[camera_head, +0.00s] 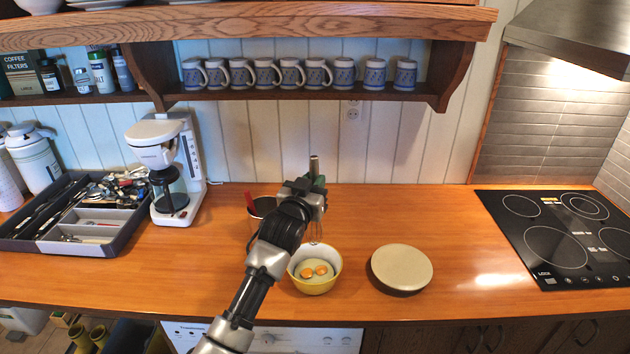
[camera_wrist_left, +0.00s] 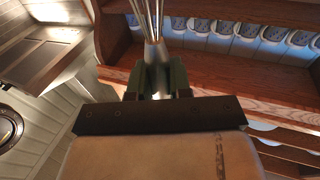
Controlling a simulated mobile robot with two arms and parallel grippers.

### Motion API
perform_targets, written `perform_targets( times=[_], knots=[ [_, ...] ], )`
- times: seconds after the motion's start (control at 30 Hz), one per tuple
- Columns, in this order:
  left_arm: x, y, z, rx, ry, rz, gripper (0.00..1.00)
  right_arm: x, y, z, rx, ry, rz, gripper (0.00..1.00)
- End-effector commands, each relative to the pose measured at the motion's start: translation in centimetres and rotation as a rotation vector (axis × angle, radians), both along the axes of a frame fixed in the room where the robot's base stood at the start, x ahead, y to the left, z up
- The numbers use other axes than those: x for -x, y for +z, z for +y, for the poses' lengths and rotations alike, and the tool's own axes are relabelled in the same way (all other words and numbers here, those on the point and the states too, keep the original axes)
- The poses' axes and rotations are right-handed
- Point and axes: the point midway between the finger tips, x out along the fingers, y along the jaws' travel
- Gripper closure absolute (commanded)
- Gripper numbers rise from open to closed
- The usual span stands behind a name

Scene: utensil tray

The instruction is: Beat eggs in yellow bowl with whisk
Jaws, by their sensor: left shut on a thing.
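The yellow bowl (camera_head: 316,286) stands near the counter's front edge in the head view, with two whole-looking egg yolks (camera_head: 314,271) in it. My left gripper (camera_head: 316,196) is shut on the whisk (camera_head: 314,166), above and slightly behind the bowl. The whisk's handle stands upright above the gripper and its thin wires hang down toward the bowl's far side. I cannot tell whether the wires touch the eggs. In the left wrist view the whisk (camera_wrist_left: 153,50) sits between the fingers (camera_wrist_left: 157,82). My right gripper is not in view.
A round cream-topped board or lid (camera_head: 401,267) lies right of the bowl. A dark container (camera_head: 262,206) with a red-handled item stands behind my arm. A coffee maker (camera_head: 171,168), a utensil tray (camera_head: 106,246) and a cooktop (camera_head: 562,238) flank the counter. A mug shelf (camera_head: 300,93) is above.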

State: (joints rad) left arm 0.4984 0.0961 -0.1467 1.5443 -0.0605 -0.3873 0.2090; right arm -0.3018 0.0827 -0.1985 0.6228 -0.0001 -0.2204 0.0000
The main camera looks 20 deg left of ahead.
Motion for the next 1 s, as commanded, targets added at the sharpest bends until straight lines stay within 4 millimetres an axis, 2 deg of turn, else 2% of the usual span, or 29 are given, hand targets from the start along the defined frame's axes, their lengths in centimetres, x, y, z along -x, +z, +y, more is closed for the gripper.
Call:
perform_targets(
  times=[0.1,0.2,0.6,1.0],
  knots=[
    [0.0,-0.9,0.0,0.0,0.0,0.0,1.0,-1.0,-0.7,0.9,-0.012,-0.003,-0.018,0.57],
    [0.0,-1.7,0.0,0.0,0.0,0.0,1.0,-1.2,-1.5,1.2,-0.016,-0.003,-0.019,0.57],
    [0.1,-5.5,0.0,0.0,0.0,0.001,1.0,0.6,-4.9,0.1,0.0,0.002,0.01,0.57],
    [0.0,-9.6,0.0,0.0,0.0,0.001,1.0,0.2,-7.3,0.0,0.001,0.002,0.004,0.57]
  ],
)
